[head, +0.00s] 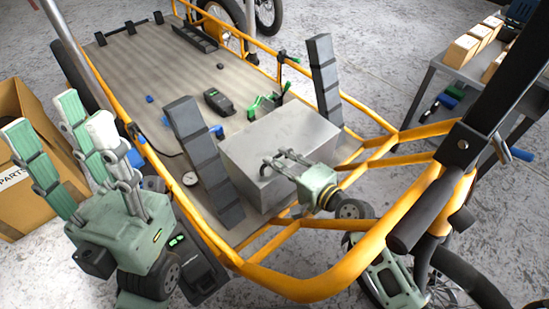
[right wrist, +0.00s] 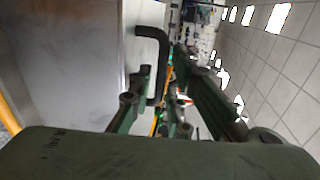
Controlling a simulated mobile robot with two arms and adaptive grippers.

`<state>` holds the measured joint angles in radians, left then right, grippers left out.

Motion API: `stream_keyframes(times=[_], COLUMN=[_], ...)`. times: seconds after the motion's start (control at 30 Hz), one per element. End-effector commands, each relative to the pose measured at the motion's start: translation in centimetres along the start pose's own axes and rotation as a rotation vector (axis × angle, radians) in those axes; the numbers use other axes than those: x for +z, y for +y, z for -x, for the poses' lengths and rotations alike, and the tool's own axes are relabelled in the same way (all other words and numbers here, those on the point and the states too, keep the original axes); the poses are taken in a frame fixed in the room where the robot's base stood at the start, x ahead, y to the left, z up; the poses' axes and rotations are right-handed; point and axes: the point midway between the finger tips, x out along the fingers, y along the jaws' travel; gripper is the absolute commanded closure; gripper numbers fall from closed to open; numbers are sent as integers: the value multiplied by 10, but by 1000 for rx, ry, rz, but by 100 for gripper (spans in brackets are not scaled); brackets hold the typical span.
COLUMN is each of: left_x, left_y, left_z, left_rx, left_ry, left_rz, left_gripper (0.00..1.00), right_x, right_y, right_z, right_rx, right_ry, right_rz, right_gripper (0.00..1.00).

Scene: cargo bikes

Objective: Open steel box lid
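The grey steel box (head: 270,150) sits on the cargo bike's bed with its flat lid down. In the right wrist view the box's pale metal face (right wrist: 65,60) fills the left side, with a black bar handle (right wrist: 160,50) standing off it. My right gripper (head: 275,160) is at the box's near right side, its fingers pointing left over the box. In the wrist view its fingers (right wrist: 163,95) are apart, with the handle's lower part seen between them; whether they touch it I cannot tell. My left gripper (head: 65,135) is open and empty, fingers up, left of the bike.
The orange bike frame (head: 345,275) runs around the box. A cardboard box (head: 20,195) is at left; a table (head: 455,85) with small boxes is at right.

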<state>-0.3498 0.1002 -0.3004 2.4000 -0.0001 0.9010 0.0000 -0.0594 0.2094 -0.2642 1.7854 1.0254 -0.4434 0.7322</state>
Motion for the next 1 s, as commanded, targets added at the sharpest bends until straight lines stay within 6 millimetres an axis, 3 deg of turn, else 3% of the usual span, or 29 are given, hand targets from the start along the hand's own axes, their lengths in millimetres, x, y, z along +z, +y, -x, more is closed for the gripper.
stream_keyframes(times=[0.23, 0.5, 0.7, 1.0], left_x=[2, 2, 2, 2], left_y=[0, 0, 0, 0], left_z=[7, 7, 7, 7], left_rx=[0, 0, 0, 0], left_ry=[-1, -2, -2, -2], left_rz=[0, 0, 0, 0], left_gripper=[60, 60, 60, 60], right_x=[0, 0, 0, 0], right_y=[0, 0, 0, 0], right_z=[-23, -24, -24, -24], right_rx=[-1, 0, 0, 1], right_ry=[0, 0, 1, 1], right_rz=[0, 1, 1, 0], right_gripper=[83, 83, 100, 100])
